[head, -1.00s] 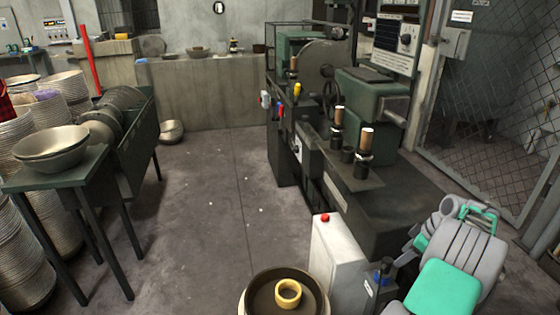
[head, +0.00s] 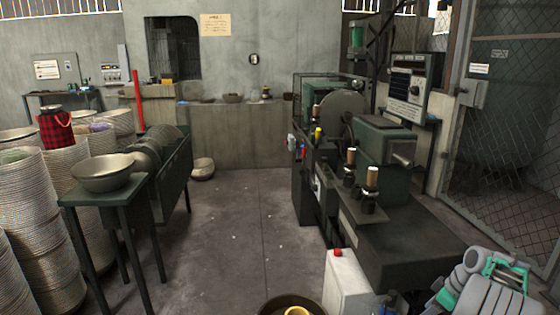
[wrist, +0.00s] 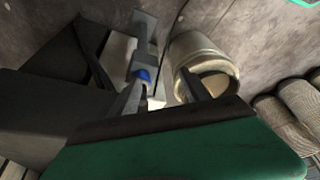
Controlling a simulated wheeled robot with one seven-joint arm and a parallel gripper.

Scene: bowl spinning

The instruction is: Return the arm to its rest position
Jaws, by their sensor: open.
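My arm (head: 486,290) shows in the lower right corner of the head view as grey and green links, cut off by the frame edge. My gripper is out of the head view. In the wrist view my gripper (wrist: 163,92) has its two dark fingers apart, with nothing held between them. Beyond the fingers are a pale round container (wrist: 197,48) and a narrow grey item with a blue part (wrist: 144,76). They look farther off than the fingertips.
The green machine (head: 385,150) and its bench stand at right, with a white box with a red button (head: 340,280) in front. A round pan with a yellow ring (head: 297,310) is cut off below. The middle floor is clear.

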